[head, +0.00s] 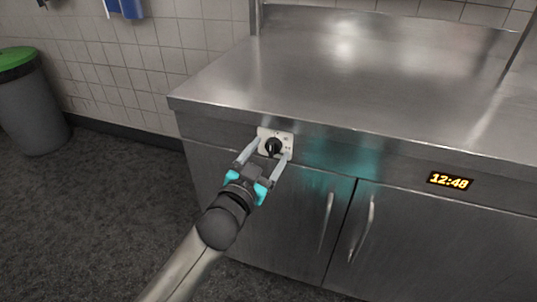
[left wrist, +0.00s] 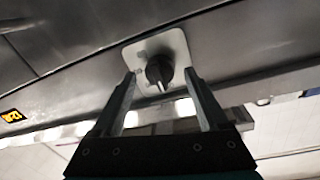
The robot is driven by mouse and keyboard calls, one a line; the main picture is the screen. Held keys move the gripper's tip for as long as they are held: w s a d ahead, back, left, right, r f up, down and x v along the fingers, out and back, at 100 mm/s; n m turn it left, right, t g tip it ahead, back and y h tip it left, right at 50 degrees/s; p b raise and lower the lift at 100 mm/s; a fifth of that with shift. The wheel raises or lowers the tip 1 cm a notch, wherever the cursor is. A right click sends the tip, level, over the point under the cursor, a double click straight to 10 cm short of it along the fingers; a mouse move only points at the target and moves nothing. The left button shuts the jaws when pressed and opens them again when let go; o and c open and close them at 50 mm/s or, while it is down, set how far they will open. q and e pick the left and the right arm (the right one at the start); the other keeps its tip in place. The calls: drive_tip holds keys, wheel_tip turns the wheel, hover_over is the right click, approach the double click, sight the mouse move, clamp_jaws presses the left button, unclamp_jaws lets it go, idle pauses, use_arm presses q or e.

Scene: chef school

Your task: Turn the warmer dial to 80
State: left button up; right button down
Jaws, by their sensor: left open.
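The warmer dial (head: 273,146) is a black knob on a pale square plate (head: 287,139), set in the front edge of the steel counter. It also shows in the left wrist view (left wrist: 159,69), with its pointer end toward the gripper side of the picture. My left gripper (head: 265,151) is open, its two fingers reaching toward the plate on either side of the knob. In the left wrist view the fingertips (left wrist: 161,76) flank the knob with gaps on both sides. Whether the fingertips touch the plate, I cannot tell. The dial's markings are too small to read. My right gripper is not in view.
The steel counter top (head: 350,85) is bare. Below it are cabinet doors with vertical handles (head: 327,222), right of my left gripper. A lit display (head: 450,181) reads 12:48. A grey bin (head: 30,110) with a green lid stands far left. The floor between is clear.

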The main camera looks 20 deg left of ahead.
use_arm(q)
drive_tip(key=shift+w, duration=0.1)
clamp_jaws()
idle(0.7)
